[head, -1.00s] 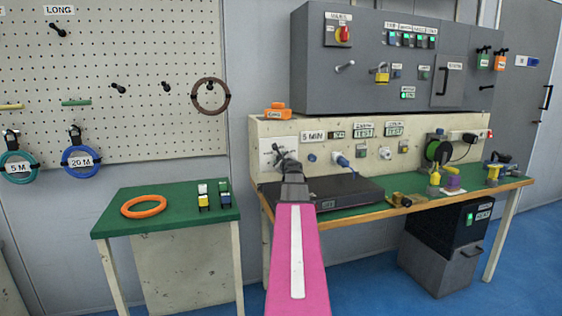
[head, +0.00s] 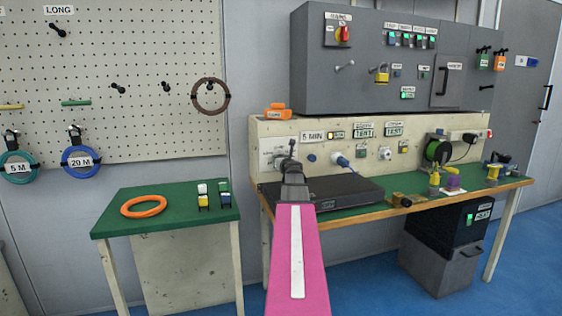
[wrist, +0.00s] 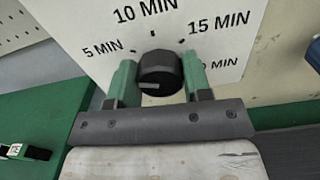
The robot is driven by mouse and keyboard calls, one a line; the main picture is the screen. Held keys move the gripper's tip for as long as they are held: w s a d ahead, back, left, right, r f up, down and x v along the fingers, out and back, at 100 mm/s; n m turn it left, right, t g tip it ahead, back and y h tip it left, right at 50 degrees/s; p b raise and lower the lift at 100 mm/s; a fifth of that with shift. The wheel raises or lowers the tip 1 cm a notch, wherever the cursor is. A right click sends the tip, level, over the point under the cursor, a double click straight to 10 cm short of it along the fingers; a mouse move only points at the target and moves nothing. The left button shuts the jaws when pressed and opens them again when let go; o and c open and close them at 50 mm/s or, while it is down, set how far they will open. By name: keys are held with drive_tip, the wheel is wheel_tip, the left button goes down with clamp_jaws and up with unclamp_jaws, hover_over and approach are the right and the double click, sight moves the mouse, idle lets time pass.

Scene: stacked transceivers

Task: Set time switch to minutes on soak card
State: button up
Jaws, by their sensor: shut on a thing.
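In the wrist view the card (wrist: 225,65) carries 5 MIN, 10 MIN and 15 MIN labels and a partly hidden label at lower right. The knob's pale pointer line faces left, on the 5 MIN side; I cannot tell whether it lines up exactly with a mark. My gripper (wrist: 158,85) has its green fingers on both sides of the knob, shut on it. In the head view the card (head: 267,154) stands behind my gripper (head: 291,155), at the bench's left end.
A flat dark unit (head: 345,191) lies on the bench below. A green side table (head: 180,215) with an orange ring (head: 144,206) stands left.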

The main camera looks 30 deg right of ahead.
drive_tip(key=shift+m, duration=1)
drive_tip(key=o, duration=0.9)
drive_tip(key=shift+s, duration=0.2)
drive_tip(key=v, duration=1)
drive_tip(key=shift+s, duration=0.25)
